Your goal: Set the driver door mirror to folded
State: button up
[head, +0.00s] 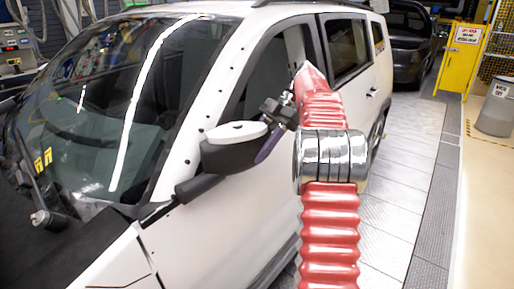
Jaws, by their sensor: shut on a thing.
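The driver door mirror (229,154) is on the near side of the white car, with a white cap on top and a dark housing below. Its dark foot joins the car near the base of the windscreen pillar, and the housing stands out from the door. My gripper (272,119) is at the mirror's right end, shut on its outer edge. A purplish strip shows along that edge, just under the jaws. The fingertips are small and partly hidden against the mirror. My red ribbed arm is in front of the door and hides part of it.
The white car (255,212) fills the left and middle, its side close to my arm. A grey walkway (402,190) runs free along its right. A dark car (405,45) is behind.

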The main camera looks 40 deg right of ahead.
jog(key=shift+w+a+r, duration=0.15)
jog(key=shift+w+a, duration=0.05)
jog(key=shift+a, duration=0.05)
jog(key=o, duration=1.5)
jog(key=shift+d, duration=0.1)
jog(key=shift+s, duration=0.1)
